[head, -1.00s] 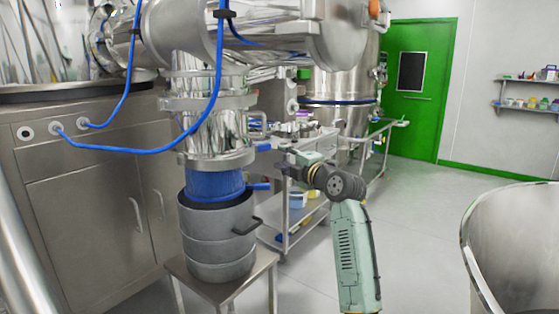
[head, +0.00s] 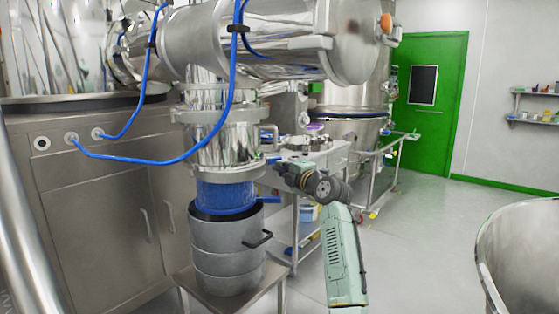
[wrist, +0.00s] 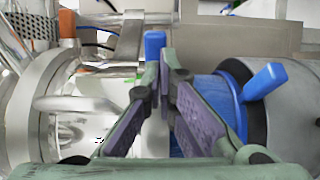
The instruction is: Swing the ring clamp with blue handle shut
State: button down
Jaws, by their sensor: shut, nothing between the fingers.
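In the head view, a steel ring clamp (head: 226,168) sits around the bottom of the polished column, above the blue sleeve (head: 225,193). A blue handle (head: 272,159) shows at its right side, beside my gripper (head: 280,166). In the wrist view, this blue handle (wrist: 155,45) stands upright just beyond my gripper (wrist: 163,78). My gripper's fingers are together and empty, with the tips close to the handle; contact cannot be told. A second blue handle (wrist: 265,82) sticks out from the blue band farther right. My fingers hide part of the ring, and its gap cannot be seen.
An orange handle (wrist: 67,24) stands on the column to the left in the wrist view. A grey drum (head: 228,250) with a black side handle stands below the sleeve on a small steel table. A steel trolley (head: 310,160) stands behind my arm. Open floor lies to the right.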

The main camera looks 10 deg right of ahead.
jog(key=shift+x, duration=0.85)
